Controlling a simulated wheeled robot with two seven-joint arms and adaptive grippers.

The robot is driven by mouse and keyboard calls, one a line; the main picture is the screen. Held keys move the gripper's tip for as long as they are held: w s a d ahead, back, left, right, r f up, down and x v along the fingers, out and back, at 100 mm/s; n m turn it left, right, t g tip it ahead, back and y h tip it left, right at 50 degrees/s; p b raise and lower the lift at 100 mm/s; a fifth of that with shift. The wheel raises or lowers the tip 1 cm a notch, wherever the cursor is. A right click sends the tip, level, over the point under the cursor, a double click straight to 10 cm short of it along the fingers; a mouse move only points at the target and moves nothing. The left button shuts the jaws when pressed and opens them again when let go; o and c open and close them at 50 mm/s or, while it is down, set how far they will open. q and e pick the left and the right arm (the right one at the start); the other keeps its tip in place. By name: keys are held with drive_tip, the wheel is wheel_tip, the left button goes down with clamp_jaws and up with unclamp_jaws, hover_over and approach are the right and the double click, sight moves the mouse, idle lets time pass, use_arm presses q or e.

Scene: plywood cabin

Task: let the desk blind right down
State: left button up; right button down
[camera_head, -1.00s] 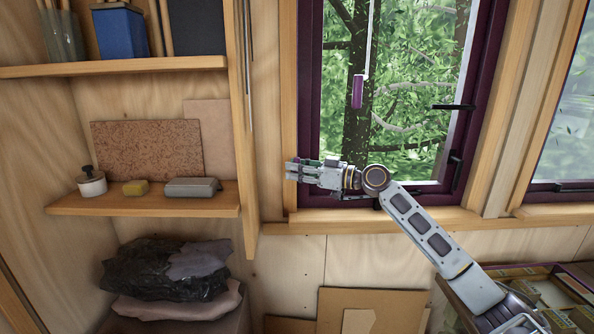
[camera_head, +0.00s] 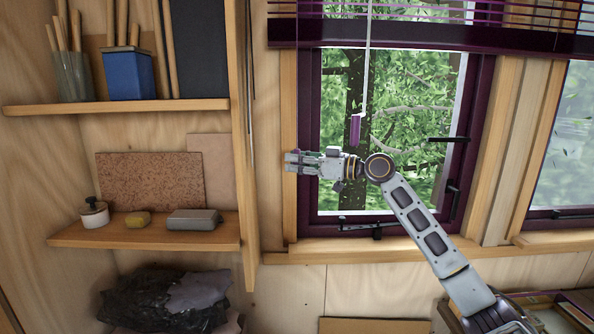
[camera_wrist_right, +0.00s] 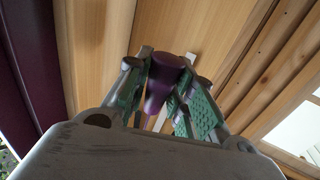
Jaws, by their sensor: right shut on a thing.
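The desk blind (camera_head: 420,36) shows at the top of the head view, with purple slats and a thick dark purple bottom rail across the upper window. My right gripper (camera_head: 292,163) is at the window's left frame, well below the rail. In the right wrist view, its green-padded fingers (camera_wrist_right: 168,98) are shut on a purple cord knob (camera_wrist_right: 166,70). The cord itself is hard to make out in the head view. A separate purple handle (camera_head: 355,129) hangs on a pale rod in front of the glass. My left gripper is not in view.
The window sill (camera_head: 400,248) runs below the arm. Black window latches (camera_head: 452,190) are at the right of the frame. A shelf (camera_head: 150,238) with a jar, a sponge and a grey block stands left. A tray (camera_head: 550,303) is at lower right.

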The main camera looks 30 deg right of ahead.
drive_tip(key=shift+r, duration=0.75)
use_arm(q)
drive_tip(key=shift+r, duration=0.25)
use_arm(e)
drive_tip(key=c, duration=1.2)
unclamp_jaws()
drive_tip(key=shift+f, duration=0.1)
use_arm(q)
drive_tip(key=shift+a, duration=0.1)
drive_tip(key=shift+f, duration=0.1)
use_arm(e)
drive_tip(key=shift+f, duration=0.2)
